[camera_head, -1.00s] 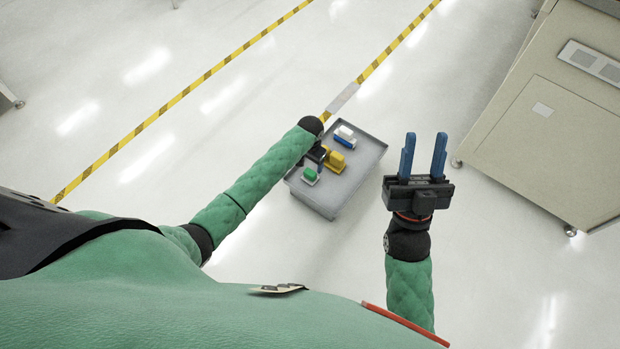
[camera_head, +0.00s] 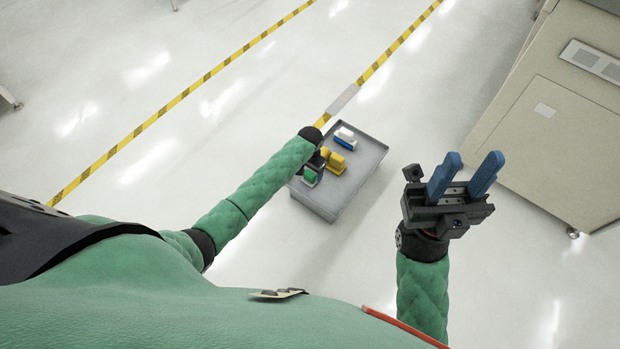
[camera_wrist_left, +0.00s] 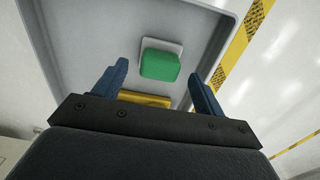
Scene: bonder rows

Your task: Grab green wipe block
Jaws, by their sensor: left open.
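The green wipe block (camera_head: 309,175) sits on a light base at the near left part of the grey cart top (camera_head: 368,160). In the left wrist view the green block (camera_wrist_left: 160,65) lies ahead of and between the two blue fingertips. My left gripper (camera_wrist_left: 158,80) is open and empty, above the cart; the block appears apart from both fingers. My right gripper (camera_head: 464,174) is open and empty, to the right of the cart.
A yellow block (camera_head: 335,162) and a white and blue block (camera_head: 345,138) stand on the same cart, close to the green one. A beige cabinet (camera_head: 550,130) stands at the right. Yellow-black floor tape (camera_head: 380,62) runs behind the cart.

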